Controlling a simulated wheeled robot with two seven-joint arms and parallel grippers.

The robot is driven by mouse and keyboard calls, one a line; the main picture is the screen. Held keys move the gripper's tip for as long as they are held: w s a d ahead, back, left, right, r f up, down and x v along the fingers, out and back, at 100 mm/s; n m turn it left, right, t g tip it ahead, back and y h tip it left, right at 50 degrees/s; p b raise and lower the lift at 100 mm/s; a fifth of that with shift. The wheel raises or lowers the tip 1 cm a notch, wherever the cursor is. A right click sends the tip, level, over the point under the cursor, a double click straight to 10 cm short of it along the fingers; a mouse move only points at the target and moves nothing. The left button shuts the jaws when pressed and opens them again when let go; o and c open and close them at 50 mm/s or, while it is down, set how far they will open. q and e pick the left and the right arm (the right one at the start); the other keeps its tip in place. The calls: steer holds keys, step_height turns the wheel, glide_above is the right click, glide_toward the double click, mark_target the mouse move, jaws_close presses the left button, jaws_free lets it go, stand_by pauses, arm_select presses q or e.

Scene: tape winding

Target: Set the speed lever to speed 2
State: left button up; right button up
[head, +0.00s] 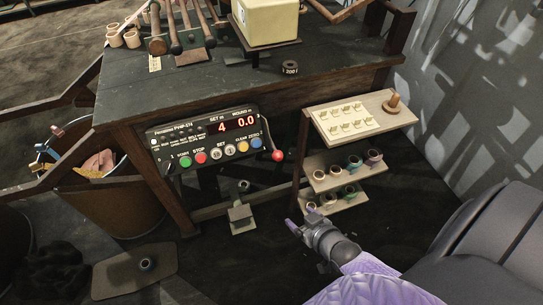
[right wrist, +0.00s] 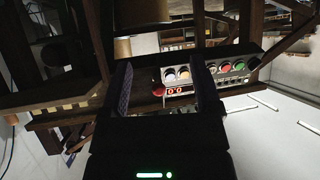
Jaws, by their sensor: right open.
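The control panel (head: 205,140) is mounted on the front of the workbench, with red digits reading 4 and 0.0. The speed lever's red ball knob (head: 277,155) sticks out at the panel's right end, low beside the blue button. My right gripper (head: 292,224) is open and empty, below and slightly right of the knob, apart from it. In the right wrist view the panel (right wrist: 210,72) appears upside down, and the red knob (right wrist: 158,88) shows between the open fingers (right wrist: 160,80). The left gripper is out of view.
A stepped rack (head: 395,122) with small tape rolls stands right of the panel, close to my right gripper. A foot pedal (head: 241,218) is on the floor below the panel. A bin (head: 110,200) stands at left. The space before the knob looks clear.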

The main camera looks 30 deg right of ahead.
mark_target(274, 150)
steer(key=w+d+r+t+b, duration=0.1)
steer(key=w+r+t+b, duration=0.1)
steer(key=w, duration=0.3)
steer(key=w+d+r+m+t+b, duration=0.1)
steer(key=w+r+t+b, duration=0.1)
steer(key=w+b, duration=0.3)
steer(key=w+d+r+t+b, duration=0.1)
steer(key=w+r+t+b, duration=0.1)
steer(key=w+b, duration=0.2)
steer(key=shift+w+r+m, duration=0.2)
steer(key=shift+w, duration=0.7)
steer(key=shift+w+r+m, duration=0.15)
steer(key=shift+w+m, duration=0.05)
steer(key=shift+w, duration=0.65)
steer(key=shift+w+r, duration=0.1)
steer(key=c, duration=0.4)
jaws_close()
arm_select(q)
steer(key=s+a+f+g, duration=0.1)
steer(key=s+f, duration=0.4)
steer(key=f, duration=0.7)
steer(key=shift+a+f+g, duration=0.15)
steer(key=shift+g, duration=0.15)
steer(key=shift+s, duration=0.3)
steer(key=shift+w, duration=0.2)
